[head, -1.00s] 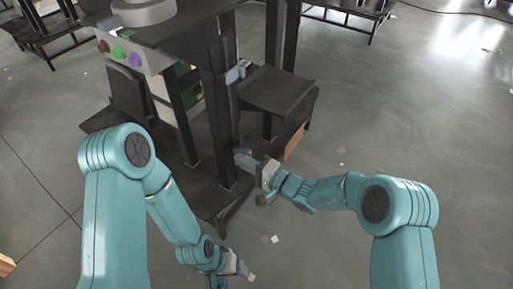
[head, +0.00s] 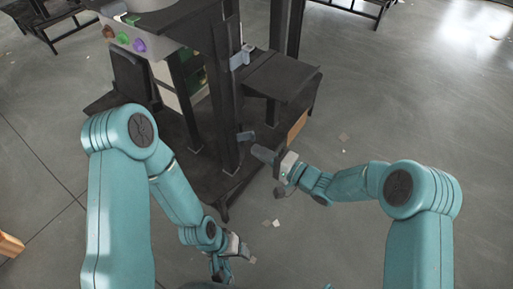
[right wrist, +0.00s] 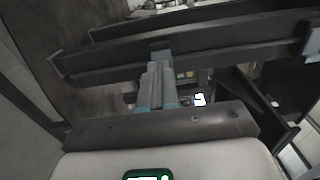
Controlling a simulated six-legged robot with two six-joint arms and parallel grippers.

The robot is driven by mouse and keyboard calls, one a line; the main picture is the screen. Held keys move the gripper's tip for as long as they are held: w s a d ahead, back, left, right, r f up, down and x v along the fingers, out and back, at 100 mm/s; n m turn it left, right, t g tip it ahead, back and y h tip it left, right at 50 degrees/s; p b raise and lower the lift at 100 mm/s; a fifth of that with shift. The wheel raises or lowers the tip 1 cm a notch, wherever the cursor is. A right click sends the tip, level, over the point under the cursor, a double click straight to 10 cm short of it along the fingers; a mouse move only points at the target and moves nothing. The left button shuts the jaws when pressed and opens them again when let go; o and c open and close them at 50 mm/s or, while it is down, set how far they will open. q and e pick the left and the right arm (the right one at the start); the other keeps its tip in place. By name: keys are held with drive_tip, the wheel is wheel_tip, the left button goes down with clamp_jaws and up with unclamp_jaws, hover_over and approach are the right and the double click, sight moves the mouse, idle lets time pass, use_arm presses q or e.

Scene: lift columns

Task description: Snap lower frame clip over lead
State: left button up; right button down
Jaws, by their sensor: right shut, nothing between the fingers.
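A dark upright frame post (head: 226,110) stands left of my right gripper in the head view. A small grey-blue lower clip (head: 246,136) sticks out from its side. A paler upper clip (head: 242,56) sits higher on the post. My right gripper (head: 262,154) is shut and empty, just below and right of the lower clip, with a small gap. In the right wrist view its closed fingers (right wrist: 158,85) point at a dark beam (right wrist: 215,45). My left gripper (head: 243,249) hangs low near the floor; its jaws are too small to read. I cannot make out the lead or whether the clip is closed.
A dark shelf (head: 275,75) juts out right of the post. A panel with coloured buttons (head: 122,38) is at upper left. An orange-brown block (head: 297,126) sits under the shelf. Small scraps (head: 275,223) lie on the floor, which is open at right.

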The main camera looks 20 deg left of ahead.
drive_tip(key=shift+d, duration=0.1)
drive_tip(key=shift+w+d+b, duration=0.25)
drive_tip(key=shift+w, duration=0.5)
drive_tip(key=shift+w+d+b, duration=0.25)
drive_tip(key=shift+w, duration=0.45)
drive_tip(key=shift+a, duration=0.15)
drive_tip(key=shift+w+a, duration=0.3)
drive_tip(key=shift+a, duration=0.35)
drive_tip(key=p, duration=0.2)
approach(254, 138)
